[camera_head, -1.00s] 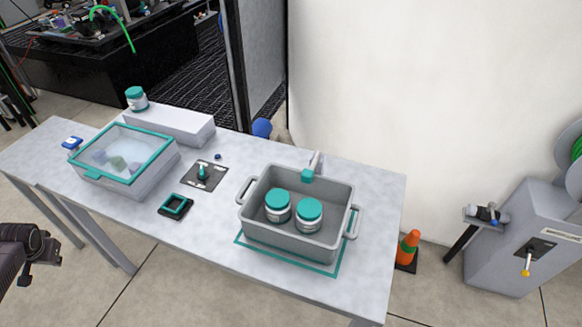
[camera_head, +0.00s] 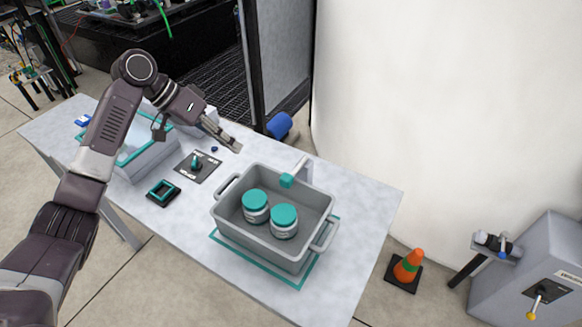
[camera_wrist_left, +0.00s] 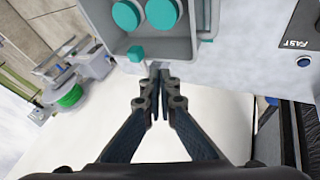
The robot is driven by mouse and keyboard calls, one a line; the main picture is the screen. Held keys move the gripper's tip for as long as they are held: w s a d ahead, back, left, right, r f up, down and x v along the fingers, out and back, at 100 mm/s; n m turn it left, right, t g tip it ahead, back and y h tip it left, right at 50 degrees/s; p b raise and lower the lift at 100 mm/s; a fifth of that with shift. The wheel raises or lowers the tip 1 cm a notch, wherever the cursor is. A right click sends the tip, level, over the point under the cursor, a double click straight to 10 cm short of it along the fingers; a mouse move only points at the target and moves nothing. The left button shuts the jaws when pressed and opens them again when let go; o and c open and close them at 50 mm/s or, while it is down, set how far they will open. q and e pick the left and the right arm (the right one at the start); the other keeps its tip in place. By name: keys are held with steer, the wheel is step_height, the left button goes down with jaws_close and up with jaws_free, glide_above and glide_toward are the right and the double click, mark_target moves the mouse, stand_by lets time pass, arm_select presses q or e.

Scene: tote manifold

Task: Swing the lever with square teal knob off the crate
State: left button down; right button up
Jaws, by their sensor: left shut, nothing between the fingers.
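The lever's square teal knob (camera_head: 287,181) is at the back rim of the grey crate (camera_head: 225,222). Its light lever arm (camera_head: 301,166) runs back from the knob to a mount behind the crate. The knob also shows in the left wrist view (camera_wrist_left: 136,53), over the crate's edge. Two white jars with teal lids (camera_head: 284,216) stand inside the crate. My left gripper (camera_head: 238,148) is shut and empty, above the table's back part, left of the knob and apart from it. In the left wrist view its fingertips (camera_wrist_left: 160,68) appear close to the lever. My right gripper is not seen.
The crate sits on a teal-outlined area (camera_head: 295,284) of the table. An orange cone (camera_head: 409,264) stands on the floor at right.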

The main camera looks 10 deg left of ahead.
arm_select(q)
steer(key=d+f+p, duration=0.3)
steer(key=d+f, duration=0.5)
steer(key=shift+d+p, duration=0.35)
steer(key=shift+d, duration=0.05)
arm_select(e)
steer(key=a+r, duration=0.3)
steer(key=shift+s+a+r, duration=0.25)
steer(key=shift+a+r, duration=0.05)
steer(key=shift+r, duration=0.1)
arm_select(q)
steer(key=shift+d, duration=0.1)
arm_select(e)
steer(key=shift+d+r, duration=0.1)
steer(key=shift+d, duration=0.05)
